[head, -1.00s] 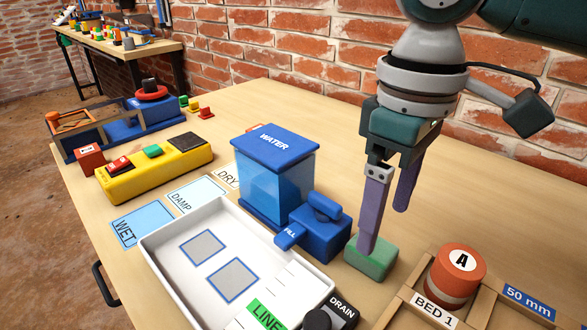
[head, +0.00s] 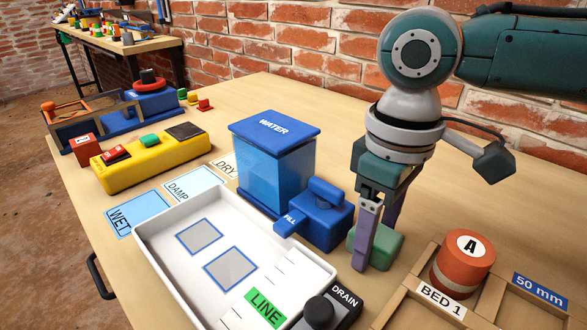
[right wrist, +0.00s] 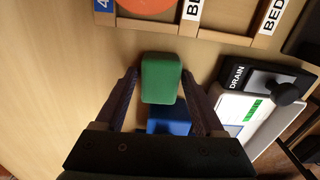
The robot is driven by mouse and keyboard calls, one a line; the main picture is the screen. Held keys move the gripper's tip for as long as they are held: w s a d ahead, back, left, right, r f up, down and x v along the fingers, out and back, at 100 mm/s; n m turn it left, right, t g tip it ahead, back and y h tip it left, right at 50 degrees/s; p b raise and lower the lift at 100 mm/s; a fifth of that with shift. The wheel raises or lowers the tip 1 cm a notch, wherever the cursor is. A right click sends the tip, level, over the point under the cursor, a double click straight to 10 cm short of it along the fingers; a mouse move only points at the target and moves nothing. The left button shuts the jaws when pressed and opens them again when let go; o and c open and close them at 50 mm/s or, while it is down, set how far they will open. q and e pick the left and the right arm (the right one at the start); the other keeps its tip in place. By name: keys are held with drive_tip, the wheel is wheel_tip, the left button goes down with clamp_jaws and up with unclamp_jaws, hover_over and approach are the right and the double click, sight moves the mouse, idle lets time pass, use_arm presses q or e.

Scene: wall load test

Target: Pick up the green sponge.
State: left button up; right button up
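The green sponge (head: 387,252) is a small rounded block on the table, right of the blue fill valve. My right gripper (head: 374,247) is down at the sponge with its purple fingers apart. One finger passes in front of the sponge and hides part of it; the other goes down behind it. In the right wrist view the sponge (right wrist: 162,80) lies between the open fingertips (right wrist: 160,73), with the right tip close to its edge. I cannot tell whether either finger touches it. My left gripper is not in view.
The blue water tank (head: 272,165) and fill valve (head: 318,217) stand close left of the sponge. A white tray (head: 160,240) and the drain block (head: 345,303) are in front. A wooden rack (head: 402,300) with an orange weight (head: 463,268) is at right.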

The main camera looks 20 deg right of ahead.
drive_tip(key=c, duration=1.1)
drive_tip(key=shift+o, duration=0.2)
wheel_tip(320, 180, up, 20)
drive_tip(key=p, duration=0.5)
drive_tip(key=o, duration=0.8)
drive_tip(key=c, duration=0.7)
drive_tip(key=shift+w, duration=0.1)
